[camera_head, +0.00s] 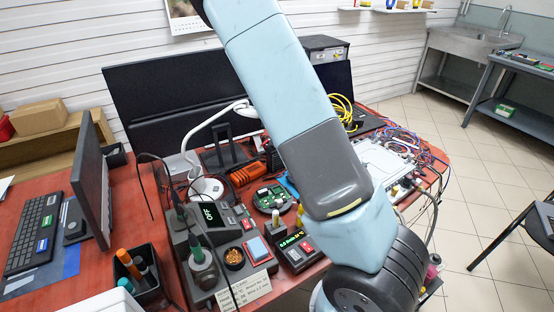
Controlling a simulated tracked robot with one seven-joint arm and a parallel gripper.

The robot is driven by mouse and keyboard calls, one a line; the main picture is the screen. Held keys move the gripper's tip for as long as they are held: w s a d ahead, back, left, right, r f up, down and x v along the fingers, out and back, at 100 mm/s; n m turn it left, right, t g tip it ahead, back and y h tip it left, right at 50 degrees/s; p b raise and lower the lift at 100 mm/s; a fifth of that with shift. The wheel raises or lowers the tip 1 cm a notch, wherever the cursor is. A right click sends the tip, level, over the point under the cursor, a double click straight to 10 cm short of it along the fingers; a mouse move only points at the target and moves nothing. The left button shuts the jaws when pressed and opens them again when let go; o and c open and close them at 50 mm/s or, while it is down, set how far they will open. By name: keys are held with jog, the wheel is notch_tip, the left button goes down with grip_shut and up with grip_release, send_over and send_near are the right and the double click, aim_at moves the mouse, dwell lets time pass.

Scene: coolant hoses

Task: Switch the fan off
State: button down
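I cannot make out a fan in the head view; part of the bench is hidden behind my arm. A grey soldering station (209,214) on the red bench has a dark display reading OFF. My arm crosses the middle of the view from the top to the bottom edge, over the right part of the bench. My gripper is not in view.
A white lamp (213,187) stands behind the station. A round green circuit board (272,199), an orange block (248,173) and a white box with cables (392,166) share the bench. A monitor (90,190) and keyboard (36,232) are at left.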

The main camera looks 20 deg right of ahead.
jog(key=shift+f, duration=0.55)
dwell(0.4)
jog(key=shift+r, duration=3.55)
